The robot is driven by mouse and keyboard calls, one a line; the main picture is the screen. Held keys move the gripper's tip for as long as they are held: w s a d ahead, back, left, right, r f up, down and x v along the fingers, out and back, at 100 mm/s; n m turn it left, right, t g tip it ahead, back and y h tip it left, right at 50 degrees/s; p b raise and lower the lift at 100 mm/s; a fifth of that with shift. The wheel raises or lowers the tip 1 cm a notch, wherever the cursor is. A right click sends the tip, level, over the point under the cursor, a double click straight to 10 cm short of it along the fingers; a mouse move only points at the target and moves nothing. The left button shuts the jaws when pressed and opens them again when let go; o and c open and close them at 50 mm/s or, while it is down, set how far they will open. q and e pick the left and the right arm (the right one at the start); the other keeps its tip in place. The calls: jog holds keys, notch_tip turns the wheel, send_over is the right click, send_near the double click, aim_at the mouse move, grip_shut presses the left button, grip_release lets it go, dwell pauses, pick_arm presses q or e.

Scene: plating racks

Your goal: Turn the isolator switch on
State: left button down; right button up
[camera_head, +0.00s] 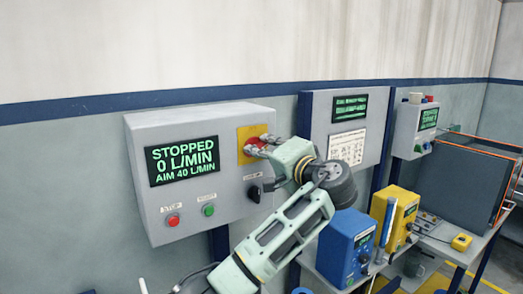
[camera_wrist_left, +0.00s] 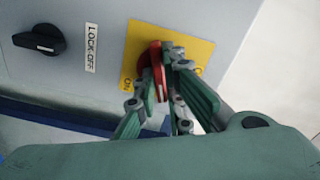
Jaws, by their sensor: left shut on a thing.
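The isolator switch has a red handle (camera_wrist_left: 156,58) on a yellow plate (camera_wrist_left: 131,62). The plate (camera_head: 246,132) is on the right part of a grey control box (camera_head: 228,125) in the head view. My left gripper (camera_head: 262,146) reaches in from the right of the plate. In the left wrist view my left gripper (camera_wrist_left: 160,85) is shut on the red handle, with fingers on both sides of it. The handle looks about upright in that view. The fingers hide part of the handle and plate. My right gripper is not in view.
The box's display (camera_head: 183,161) reads STOPPED, 0 L/MIN, AIM 40 L/MIN. Below are a red button (camera_head: 173,220) and a green button (camera_head: 209,210). A black knob (camera_wrist_left: 40,40) sits by a LOCK-OFF label (camera_wrist_left: 91,48). Blue (camera_head: 346,248) and yellow (camera_head: 396,215) units stand right.

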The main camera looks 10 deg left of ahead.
pick_arm(q)
jog(key=shift+d+f+m+p, duration=0.15)
jog(key=shift+m+p, duration=0.25)
jog(key=shift+m, duration=1.9)
jog(key=shift+f, duration=0.1)
jog(key=c, duration=1.8)
grip_release()
jog(key=shift+c, duration=0.2)
jog(key=v, duration=1.2)
jog(key=shift+d, duration=0.1)
